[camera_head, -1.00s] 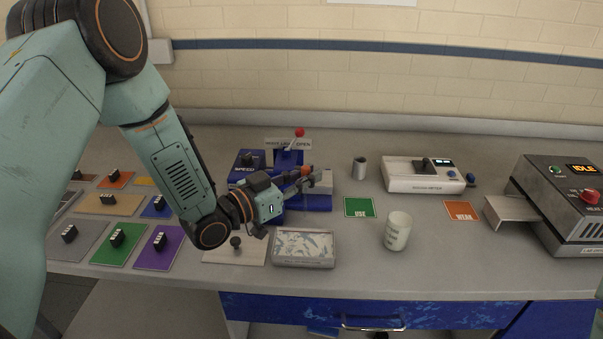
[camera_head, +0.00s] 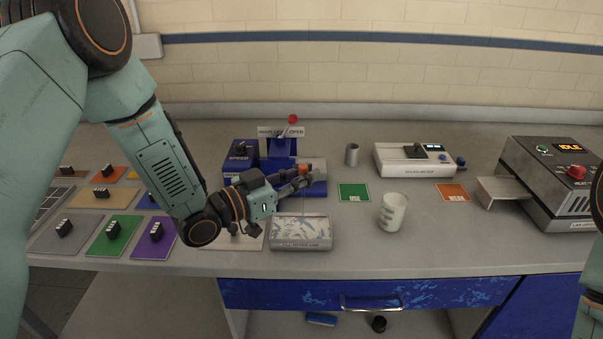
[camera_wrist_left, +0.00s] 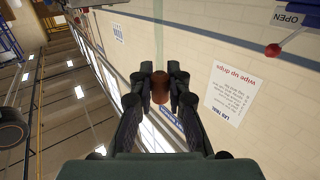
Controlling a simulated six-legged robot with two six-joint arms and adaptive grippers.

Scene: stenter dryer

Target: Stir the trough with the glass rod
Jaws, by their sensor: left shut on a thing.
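My left gripper (camera_head: 303,180) is shut on the glass rod's brown-orange handle (camera_wrist_left: 160,88). The clear, faint rod (camera_wrist_left: 159,35) runs beyond the fingertips in the left wrist view. In the head view, the gripper is above and just behind the trough (camera_head: 301,247), a shallow grey-rimmed tray with a label on its front. Its surface shows a swirled white and blue-grey pattern. The rod is very faint below the fingers, so I cannot tell whether its tip is in the trough.
A blue speed unit (camera_head: 240,160) with a red-knobbed lever stands behind the gripper. A white beaker (camera_head: 392,212) stands right of the trough. A metal cup (camera_head: 352,154), green card (camera_head: 354,192) and white meter (camera_head: 415,160) are further back. Coloured swatches lie left.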

